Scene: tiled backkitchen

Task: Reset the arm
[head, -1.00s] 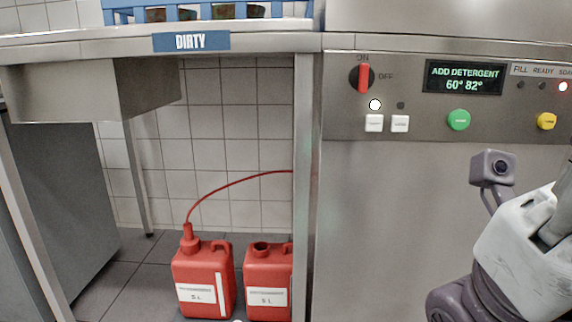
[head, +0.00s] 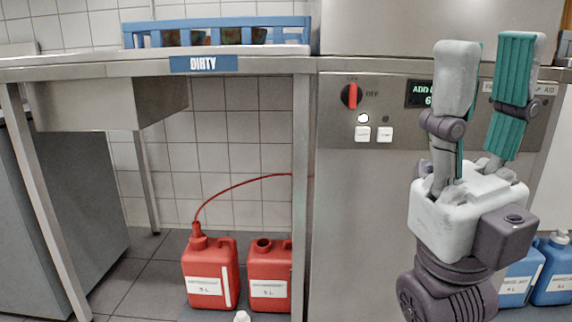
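My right gripper (head: 486,85) is raised in front of the machine panel at the right, pointing up. Its two fingers with teal pads stand apart, with nothing between them. It covers part of the panel's display. My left gripper is not in the head view.
Two red canisters (head: 210,275) stand on the floor under the steel counter (head: 100,68); a red hose runs from the left one. Blue canisters (head: 552,270) stand at the lower right, partly behind my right arm. A blue rack (head: 285,30) sits on the counter.

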